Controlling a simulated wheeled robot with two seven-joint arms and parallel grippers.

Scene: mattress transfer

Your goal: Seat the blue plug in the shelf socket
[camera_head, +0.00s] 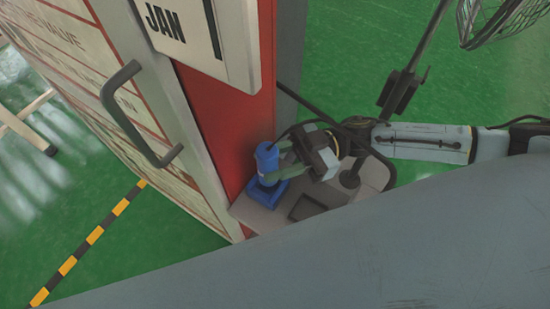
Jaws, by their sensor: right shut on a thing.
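The blue plug (267,157) stands roughly upright near the red panel, in the middle of the head view. My right gripper (275,162) comes in from the right and is shut on the plug, with its greenish fingers at the plug's side. Directly below is a square blue base (264,192), apparently the socket, on the grey shelf (258,217). The fingers hide part of the plug's lower end, so I cannot tell whether it is in the base or just above it. My left gripper is out of view.
A tall cabinet door with a dark handle (126,112) stands left of the shelf. A JAN calendar board (190,35) hangs above. A dark square recess (306,207) and a dark knob (349,179) are on the shelf's right part. A large grey surface (400,250) fills the lower right foreground.

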